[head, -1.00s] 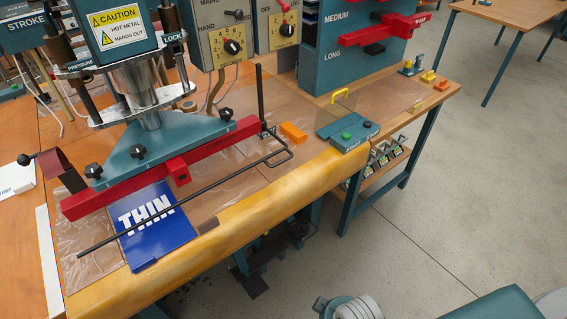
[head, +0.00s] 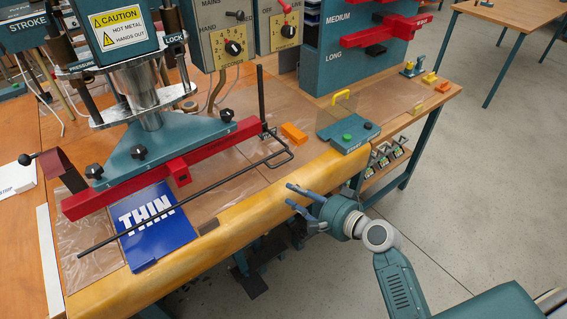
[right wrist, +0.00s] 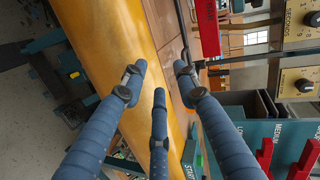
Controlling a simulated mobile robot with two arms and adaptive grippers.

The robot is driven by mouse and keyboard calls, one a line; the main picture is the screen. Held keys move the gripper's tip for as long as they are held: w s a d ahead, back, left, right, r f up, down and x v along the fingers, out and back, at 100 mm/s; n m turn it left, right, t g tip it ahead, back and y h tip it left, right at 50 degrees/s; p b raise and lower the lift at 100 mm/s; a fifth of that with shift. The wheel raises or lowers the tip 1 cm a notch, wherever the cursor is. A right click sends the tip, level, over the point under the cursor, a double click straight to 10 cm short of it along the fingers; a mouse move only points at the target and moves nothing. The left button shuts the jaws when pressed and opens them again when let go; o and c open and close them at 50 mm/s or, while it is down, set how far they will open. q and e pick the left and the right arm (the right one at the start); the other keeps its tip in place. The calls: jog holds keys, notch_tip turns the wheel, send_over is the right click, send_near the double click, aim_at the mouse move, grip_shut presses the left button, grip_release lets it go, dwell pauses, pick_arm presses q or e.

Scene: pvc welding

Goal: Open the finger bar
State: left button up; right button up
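The finger bar (head: 190,198) is a thin black rod with a bent loop at its right end. It lies low across the front of the machine, over the blue THIN folder (head: 152,222) and in front of the red welding bar (head: 165,170). My right gripper (head: 289,195) is at the table's yellow padded front edge, in front of and apart from the rod's loop end. In the right wrist view its fingers (right wrist: 160,80) are spread and empty, facing the yellow edge and the machine. My left gripper is not in view.
The yellow padded edge (head: 235,205) runs along the front of the table. A start box (head: 348,134) with green and dark buttons stands to the right, beside an orange block (head: 294,133). A teal tool rack (head: 345,60) stands behind. Open floor lies at the right.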

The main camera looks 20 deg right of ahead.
aim_at(284, 161)
jog(key=w+m+b, duration=0.1)
jog(key=w, duration=0.3)
jog(key=w+m+t+b, duration=0.1)
jog(key=w, duration=0.3)
jog(key=w+m+b, duration=0.1)
jog(key=w, duration=0.3)
jog(key=shift+w+d+f+t+h, duration=0.1)
jog(key=shift+d+f+t+h, duration=0.1)
jog(key=shift+t+h, duration=0.2)
jog(key=shift+w+a, duration=0.25)
jog(key=shift+w, duration=0.3)
jog(key=shift+r, duration=0.1)
grip_shut()
